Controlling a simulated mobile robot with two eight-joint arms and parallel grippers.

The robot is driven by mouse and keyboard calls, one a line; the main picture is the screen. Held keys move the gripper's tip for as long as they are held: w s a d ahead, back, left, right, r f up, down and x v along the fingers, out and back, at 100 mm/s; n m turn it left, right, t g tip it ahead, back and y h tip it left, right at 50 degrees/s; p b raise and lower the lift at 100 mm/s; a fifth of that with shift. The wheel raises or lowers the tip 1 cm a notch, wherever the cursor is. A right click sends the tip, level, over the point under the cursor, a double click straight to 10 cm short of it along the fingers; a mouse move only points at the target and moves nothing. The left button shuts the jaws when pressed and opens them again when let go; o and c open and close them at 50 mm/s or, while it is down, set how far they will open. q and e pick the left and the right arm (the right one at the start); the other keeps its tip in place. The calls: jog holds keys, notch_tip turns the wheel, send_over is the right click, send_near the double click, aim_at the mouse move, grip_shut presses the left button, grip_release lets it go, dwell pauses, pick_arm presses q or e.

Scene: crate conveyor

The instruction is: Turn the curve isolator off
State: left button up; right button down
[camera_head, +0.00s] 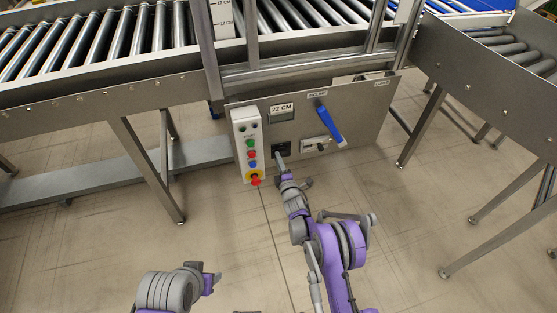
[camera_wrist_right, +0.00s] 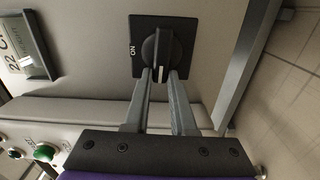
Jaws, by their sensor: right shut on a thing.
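A black square isolator plate (camera_head: 281,148) with a rotary knob sits on the grey panel, right of the button box. In the right wrist view the black knob (camera_wrist_right: 157,48) stands on its plate (camera_wrist_right: 181,24), and a white mark on it points toward my fingers, a quarter turn away from the "ON" lettering at the plate's left edge. My right gripper (camera_head: 281,163) is at the isolator. Its two fingers (camera_wrist_right: 164,75) are shut on the knob's near part, one on each side.
The button box (camera_head: 238,125) has colored buttons and a red stop knob (camera_head: 255,181). A blue lever (camera_head: 329,124) and a "22 CM" display (camera_head: 282,114) are on the panel (camera_head: 365,120). Roller conveyors (camera_head: 100,40) run behind; their legs stand both sides.

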jog(key=shift+n, duration=0.3)
jog(key=c, duration=0.7)
grip_release()
jog(key=shift+c, duration=0.2)
jog(key=p+v, duration=0.1)
jog(key=v, duration=0.9)
jog(key=shift+s+d, duration=0.15)
jog(key=shift+s, duration=0.25)
